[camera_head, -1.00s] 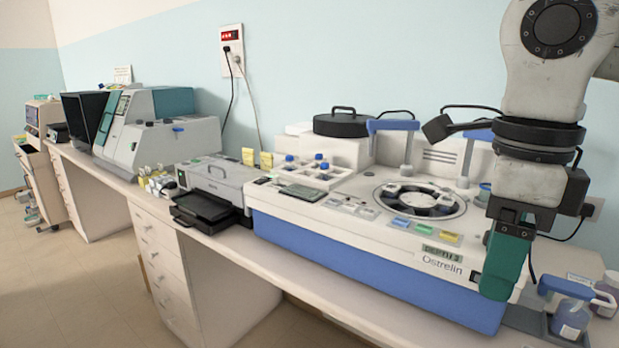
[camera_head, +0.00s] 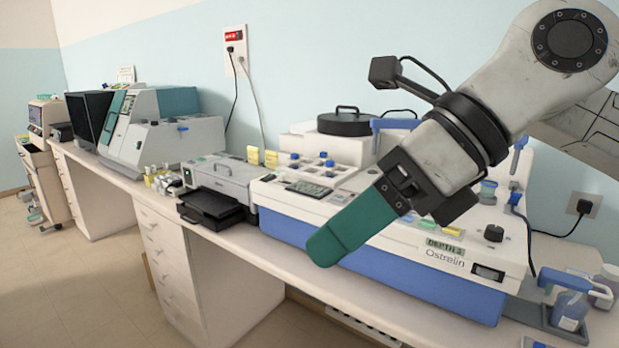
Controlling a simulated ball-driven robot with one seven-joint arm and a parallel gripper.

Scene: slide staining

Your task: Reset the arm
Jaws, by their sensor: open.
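My gripper (camera_head: 328,245) is at the end of my arm, which comes in from the upper right. Its green finger points down and left, in front of the white and blue staining machine (camera_head: 385,272). Only one finger shows clearly; the other is hidden behind it. I see nothing held between the fingers.
A grey device with a black tray (camera_head: 210,206) stands left of the machine. A large grey and teal instrument (camera_head: 165,130) is farther left. Bottles (camera_head: 570,310) stand at the right end of the bench (camera_head: 245,236). Open floor lies at the lower left.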

